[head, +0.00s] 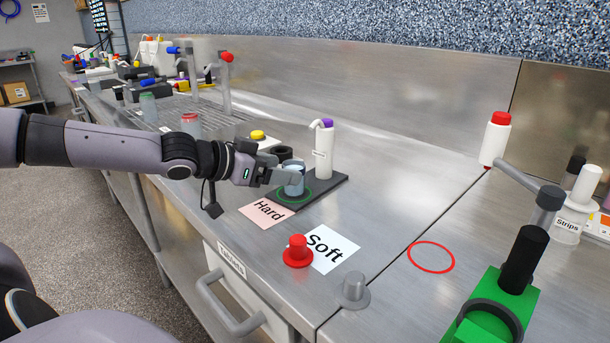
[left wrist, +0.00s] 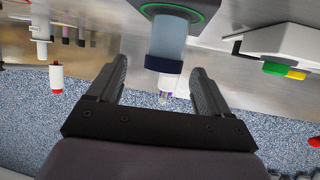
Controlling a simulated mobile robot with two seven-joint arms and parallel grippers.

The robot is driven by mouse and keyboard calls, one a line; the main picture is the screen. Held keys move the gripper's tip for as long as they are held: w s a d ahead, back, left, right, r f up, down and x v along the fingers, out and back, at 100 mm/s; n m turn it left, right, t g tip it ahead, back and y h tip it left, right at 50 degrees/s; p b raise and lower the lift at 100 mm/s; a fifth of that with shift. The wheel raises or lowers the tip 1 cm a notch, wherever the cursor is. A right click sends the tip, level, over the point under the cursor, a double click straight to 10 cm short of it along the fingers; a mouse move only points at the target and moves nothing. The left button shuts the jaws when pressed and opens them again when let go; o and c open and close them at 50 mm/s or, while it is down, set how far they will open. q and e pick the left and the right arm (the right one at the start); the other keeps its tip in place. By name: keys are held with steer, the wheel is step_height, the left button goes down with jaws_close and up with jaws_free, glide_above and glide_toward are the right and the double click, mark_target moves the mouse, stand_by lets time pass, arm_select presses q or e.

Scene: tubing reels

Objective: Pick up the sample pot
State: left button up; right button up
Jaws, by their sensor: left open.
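The sample pot (head: 294,188) is a small translucent blue cylinder standing inside a green ring on a dark plate (head: 330,187). In the left wrist view the pot (left wrist: 168,42) appears upside down, with a dark blue band around it. My left gripper (head: 285,177) reaches in from the left at the pot and partly hides its upper part. In the left wrist view the gripper (left wrist: 160,68) is open, with one finger on each side of the pot's banded end. Contact cannot be told. My right gripper is not in view.
A white bottle with a purple top (head: 324,150) stands on the plate behind the pot. A pink "Hard" card (head: 266,213), a white "Soft" card (head: 335,252) and a red knob (head: 298,250) lie nearer the front. Bare steel counter surrounds the red ring (head: 431,257).

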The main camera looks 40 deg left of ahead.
mark_target(295, 168)
arm_select(q)
steer(key=shift+w+d+f, duration=0.1)
steer(key=shift+w+f, duration=0.25)
steer(key=shift+w, duration=0.3)
steer(key=shift+w+d+f+p, duration=0.1)
steer(key=shift+w+f+p, duration=0.05)
steer(key=shift+w+p, duration=0.45)
steer(key=shift+w+f+p, duration=0.1)
steer(key=shift+w+p, duration=0.25)
steer(key=shift+w, duration=0.4)
steer(key=shift+w+f, duration=0.2)
steer(key=shift+w, duration=0.2)
steer(key=shift+x, duration=0.8)
steer(key=shift+d, duration=0.1)
steer(key=c, duration=1.1)
steer(key=shift+r+p, duration=2.15)
steer(key=shift+r, duration=7.85)
steer(key=shift+c, duration=0.2)
